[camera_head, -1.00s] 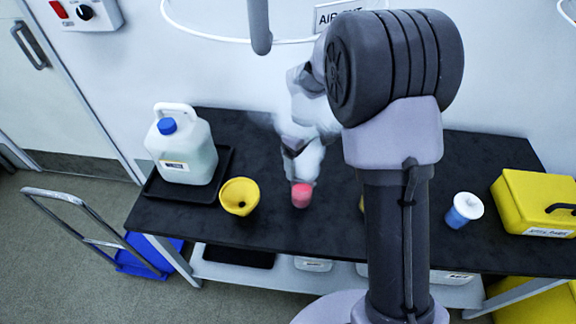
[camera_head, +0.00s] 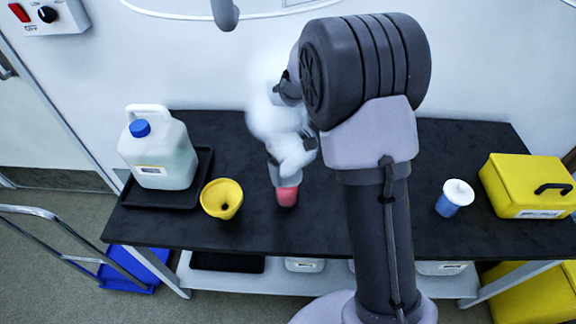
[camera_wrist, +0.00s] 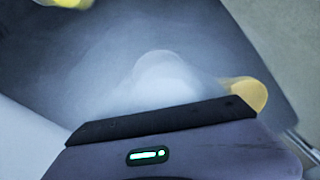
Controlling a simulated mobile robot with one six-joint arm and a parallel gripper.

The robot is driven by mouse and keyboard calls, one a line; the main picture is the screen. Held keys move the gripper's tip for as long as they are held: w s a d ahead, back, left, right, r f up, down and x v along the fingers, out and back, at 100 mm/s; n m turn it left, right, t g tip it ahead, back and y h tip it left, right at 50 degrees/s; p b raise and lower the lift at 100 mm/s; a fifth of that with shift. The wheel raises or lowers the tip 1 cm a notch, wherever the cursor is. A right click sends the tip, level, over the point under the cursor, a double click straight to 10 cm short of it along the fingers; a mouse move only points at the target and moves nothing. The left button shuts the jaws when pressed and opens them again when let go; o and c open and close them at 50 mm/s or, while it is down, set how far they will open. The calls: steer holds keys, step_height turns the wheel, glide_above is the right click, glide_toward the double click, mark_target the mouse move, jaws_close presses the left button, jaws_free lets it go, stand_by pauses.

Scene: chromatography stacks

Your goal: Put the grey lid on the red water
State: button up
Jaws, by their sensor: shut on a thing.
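The red water (camera_head: 287,196) is a small red cup standing on the dark table, with its upper part hidden behind my gripper. My gripper (camera_head: 285,174) is directly above it, shut on the grey lid. In the wrist view the grey lid (camera_wrist: 163,72) is a blurred pale rounded shape just beyond the dark gripper edge. The lid is not distinct in the head view, so I cannot tell whether it touches the cup.
A white jug (camera_head: 160,158) stands in a black tray (camera_head: 186,196). A blue cup with a white lid (camera_head: 455,197) and a yellow case (camera_head: 523,187) are at the right. Table space before the red water is clear.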

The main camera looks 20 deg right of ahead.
steer(key=shift+f, duration=0.2)
stand_by(0.5)
steer(key=shift+f+b, duration=0.35)
steer(key=shift+f, duration=0.3)
steer(key=shift+f, duration=0.15)
steer(key=shift+f, duration=0.3)
steer(key=o, duration=1.3)
steer(key=shift+r, duration=0.1)
step_height(320, 180, up, 7)
steer(key=p, duration=0.6)
